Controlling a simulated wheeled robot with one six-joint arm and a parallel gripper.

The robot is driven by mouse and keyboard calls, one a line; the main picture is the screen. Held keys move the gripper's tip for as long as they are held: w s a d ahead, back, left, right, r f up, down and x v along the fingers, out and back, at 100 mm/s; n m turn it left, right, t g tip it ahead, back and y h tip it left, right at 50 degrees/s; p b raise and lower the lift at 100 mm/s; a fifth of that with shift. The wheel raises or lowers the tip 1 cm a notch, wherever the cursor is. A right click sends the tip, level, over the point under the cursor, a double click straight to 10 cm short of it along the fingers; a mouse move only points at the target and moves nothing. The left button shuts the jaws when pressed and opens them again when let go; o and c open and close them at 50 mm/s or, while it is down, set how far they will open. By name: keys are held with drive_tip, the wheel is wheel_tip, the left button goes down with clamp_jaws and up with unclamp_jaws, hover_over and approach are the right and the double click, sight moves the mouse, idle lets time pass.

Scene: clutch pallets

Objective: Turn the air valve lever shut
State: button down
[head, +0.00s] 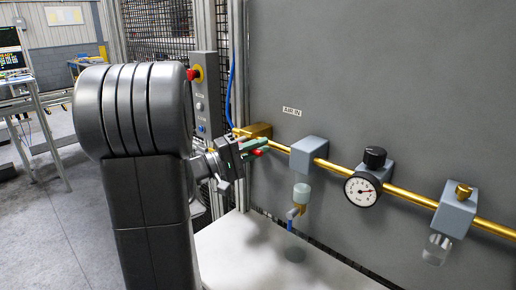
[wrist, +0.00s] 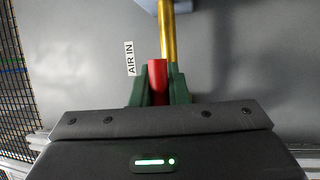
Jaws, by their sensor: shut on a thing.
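The valve lever (wrist: 157,76) is red and shows between the green fingers of my gripper (wrist: 159,88) in the wrist view. In the head view my gripper (head: 256,149) is at the left end of the brass pipe, and a bit of the red lever (head: 258,153) shows at its fingers. My gripper is shut on the lever. The brass valve body (head: 257,130) sits just behind the fingers, partly hidden by them. In the wrist view the lever lies about in line with the brass pipe (wrist: 167,35).
An "AIR IN" label (head: 292,112) is on the grey panel above the pipe. A filter block (head: 309,147), a gauge (head: 362,189) and a lubricator block (head: 456,213) follow to the right. A control box with a red button (head: 194,74) stands left. A white surface (head: 225,250) lies below.

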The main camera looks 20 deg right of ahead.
drive_tip(key=shift+f, duration=0.1)
drive_tip(key=w+a+f+m+t+y+b, duration=0.2)
drive_tip(key=w+f+m+y+b, duration=0.4)
drive_tip(key=m+b, duration=0.8)
drive_tip(key=shift+a+f+m+t+y+b, duration=0.25)
drive_tip(key=shift+f+m+y+b, duration=0.2)
drive_tip(key=shift+b, duration=7.25)
drive_tip(key=c, duration=1.4)
unclamp_jaws()
